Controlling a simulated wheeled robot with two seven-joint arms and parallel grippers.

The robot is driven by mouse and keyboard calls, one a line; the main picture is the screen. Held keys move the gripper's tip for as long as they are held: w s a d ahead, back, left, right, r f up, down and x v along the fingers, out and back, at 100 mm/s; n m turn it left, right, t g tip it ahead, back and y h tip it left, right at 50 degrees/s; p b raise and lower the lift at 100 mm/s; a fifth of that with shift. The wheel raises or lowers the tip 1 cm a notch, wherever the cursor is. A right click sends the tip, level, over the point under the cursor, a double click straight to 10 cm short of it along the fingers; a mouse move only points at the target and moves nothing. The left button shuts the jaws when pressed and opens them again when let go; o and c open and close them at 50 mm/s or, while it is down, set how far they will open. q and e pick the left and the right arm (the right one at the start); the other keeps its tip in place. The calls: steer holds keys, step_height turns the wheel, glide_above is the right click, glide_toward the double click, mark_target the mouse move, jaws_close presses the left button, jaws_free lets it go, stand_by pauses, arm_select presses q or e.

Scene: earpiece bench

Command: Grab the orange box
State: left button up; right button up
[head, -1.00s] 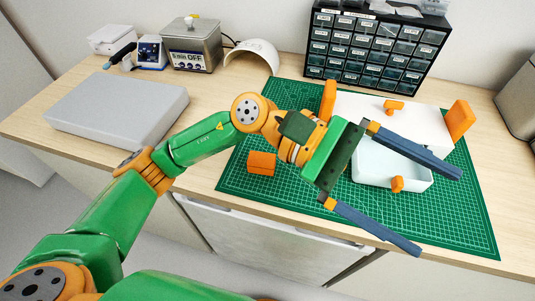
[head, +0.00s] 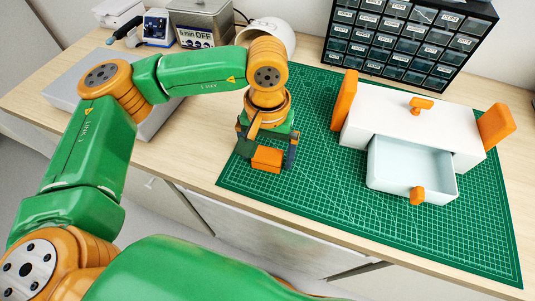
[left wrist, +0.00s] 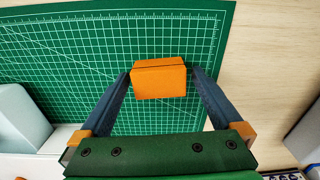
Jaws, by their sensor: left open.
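The orange box (head: 267,159) is a small block lying on the left part of the green cutting mat in the head view. It also shows in the left wrist view (left wrist: 158,79), with a dark seam near one edge. My left gripper (head: 265,160) points down over the box, its dark fingers on either side of it. In the left wrist view the open fingers (left wrist: 160,72) flank the box, with a narrow gap on each side; I cannot tell exactly how low they reach. My right gripper is not in view.
A white unit (head: 400,115) with orange handles and an open pale drawer (head: 387,180) stands on the mat (head: 320,205) to the right. A black parts cabinet (head: 400,45) is behind it. A grey case (head: 70,85) lies left. The mat between box and drawer is clear.

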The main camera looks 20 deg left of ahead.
arm_select(q)
steer(key=c, duration=1.3)
steer(key=shift+r, duration=0.1)
